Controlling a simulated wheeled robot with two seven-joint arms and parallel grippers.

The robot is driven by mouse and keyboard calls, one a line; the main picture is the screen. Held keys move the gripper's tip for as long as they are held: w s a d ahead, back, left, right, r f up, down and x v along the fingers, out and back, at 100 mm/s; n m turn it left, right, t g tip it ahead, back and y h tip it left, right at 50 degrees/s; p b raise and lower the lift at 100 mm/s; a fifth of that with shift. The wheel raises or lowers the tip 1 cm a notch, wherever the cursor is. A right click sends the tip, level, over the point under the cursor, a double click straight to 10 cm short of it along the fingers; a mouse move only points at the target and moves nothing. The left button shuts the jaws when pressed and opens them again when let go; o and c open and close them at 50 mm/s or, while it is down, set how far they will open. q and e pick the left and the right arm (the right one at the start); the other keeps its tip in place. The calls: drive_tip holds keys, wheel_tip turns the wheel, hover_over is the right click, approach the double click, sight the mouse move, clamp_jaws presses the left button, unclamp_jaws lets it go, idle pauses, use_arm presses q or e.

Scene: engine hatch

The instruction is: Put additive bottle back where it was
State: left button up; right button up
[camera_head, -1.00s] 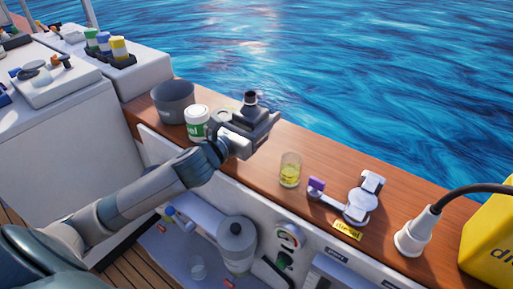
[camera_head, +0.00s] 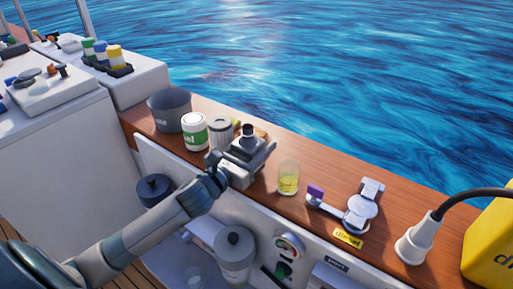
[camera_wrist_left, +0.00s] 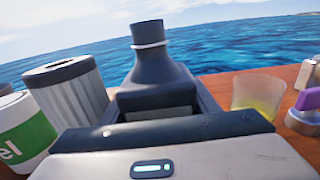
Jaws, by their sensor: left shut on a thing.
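The dark additive bottle (camera_head: 247,143) has a narrow neck with a light ring, which shows in the left wrist view (camera_wrist_left: 152,55). My left gripper (camera_head: 252,160) is shut on it and holds it upright over the wooden ledge (camera_head: 405,200). The gripper hides the bottle's lower part, so I cannot tell whether it touches the wood. The bottle is between a grey ribbed filter (camera_head: 218,130) and a glass of yellow liquid (camera_head: 288,180). My right gripper is not in view.
A dark pot (camera_head: 169,110) and a white-green can (camera_head: 194,132) stand left along the ledge. A purple-handled latch fitting (camera_head: 355,205), a diesel label (camera_head: 347,240), a white plug with cable (camera_head: 415,240) and a yellow container (camera_head: 492,245) are right. An open compartment lies below.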

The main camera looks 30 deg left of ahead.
use_arm(q)
drive_tip(key=shift+f, duration=0.45)
drive_tip(key=shift+f, duration=0.1)
drive_tip(key=o, duration=0.9)
drive_tip(key=shift+s+a, duration=0.25)
drive_tip(key=shift+s, duration=1.75)
drive_tip(key=shift+s+a, duration=0.3)
drive_tip(key=shift+s, duration=1.7)
drive_tip(key=shift+s+a, duration=0.25)
drive_tip(key=shift+s, duration=1.75)
